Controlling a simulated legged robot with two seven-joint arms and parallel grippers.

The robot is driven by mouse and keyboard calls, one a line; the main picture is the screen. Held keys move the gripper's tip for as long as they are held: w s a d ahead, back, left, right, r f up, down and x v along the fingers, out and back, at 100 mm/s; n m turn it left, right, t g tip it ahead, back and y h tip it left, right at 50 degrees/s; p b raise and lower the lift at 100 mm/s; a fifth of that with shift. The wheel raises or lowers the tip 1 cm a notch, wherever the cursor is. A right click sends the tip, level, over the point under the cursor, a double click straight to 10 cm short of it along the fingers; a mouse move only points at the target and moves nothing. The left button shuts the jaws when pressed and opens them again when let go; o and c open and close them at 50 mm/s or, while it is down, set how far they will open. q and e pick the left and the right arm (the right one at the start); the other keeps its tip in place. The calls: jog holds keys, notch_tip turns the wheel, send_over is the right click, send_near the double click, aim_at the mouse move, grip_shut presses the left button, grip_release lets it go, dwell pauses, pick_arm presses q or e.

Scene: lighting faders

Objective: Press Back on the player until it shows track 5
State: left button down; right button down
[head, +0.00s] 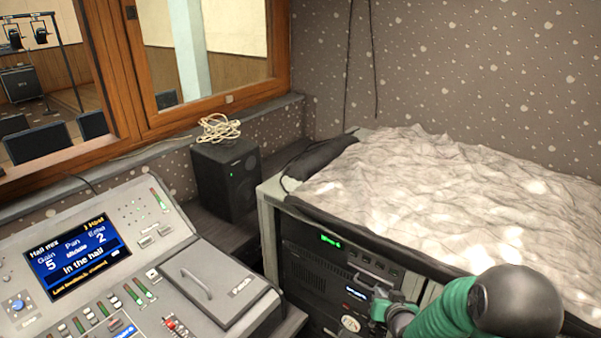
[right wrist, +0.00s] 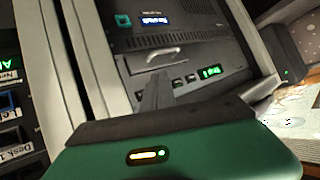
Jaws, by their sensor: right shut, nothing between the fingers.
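The player (head: 310,252) is a dark unit at the top of the rack, with a small green display (head: 331,240) and a row of small buttons (head: 365,260) to its right. The display also shows in the right wrist view (right wrist: 210,72), tilted; its text is too small to read surely. My right gripper (head: 384,293) is in front of the rack, low and right of the display. In the right wrist view its shut, empty fingers (right wrist: 157,86) point at the player's front near the buttons (right wrist: 184,80); contact cannot be told. My left gripper is not in view.
Below the player is another unit with a blue display (right wrist: 156,21) and a metal handle (right wrist: 154,58). A crumpled cloth (head: 440,185) covers the rack top. A mixing desk (head: 150,235) stands at left, and a black speaker (head: 228,180) with coiled cable (head: 218,128) stands behind.

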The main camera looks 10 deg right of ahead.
jog(key=s+a+r+n+g+y+p, duration=0.1)
jog(key=s+a+r+n+g+p, duration=0.2)
jog(key=s+a, duration=0.65)
jog(key=s+a+r+n+g+y+p, duration=0.1)
jog(key=s+a+r+n+g, duration=0.15)
jog(key=s+a+g, duration=0.7)
jog(key=s+d+f+n+h+b, duration=0.1)
jog(key=s+d+f+n+h, duration=0.4)
jog(key=s+d, duration=0.35)
jog(key=w+d+f+n+h+b, duration=0.1)
jog(key=w+d+n+h, duration=0.65)
jog(key=d+n, duration=0.2)
jog(key=w+a+n+t, duration=0.2)
jog(key=w+n+t, duration=0.3)
jog(key=w+t, duration=0.1)
jog(key=w+a+n+t+b, duration=0.1)
jog(key=w+a+n+t, duration=0.2)
jog(key=w+n+t, duration=0.3)
jog(key=w+h, duration=0.1)
jog(key=w, duration=0.2)
jog(key=shift+w+a+f+t, duration=0.15)
jog(key=shift+w+a+t, duration=0.1)
jog(key=shift+t, duration=0.1)
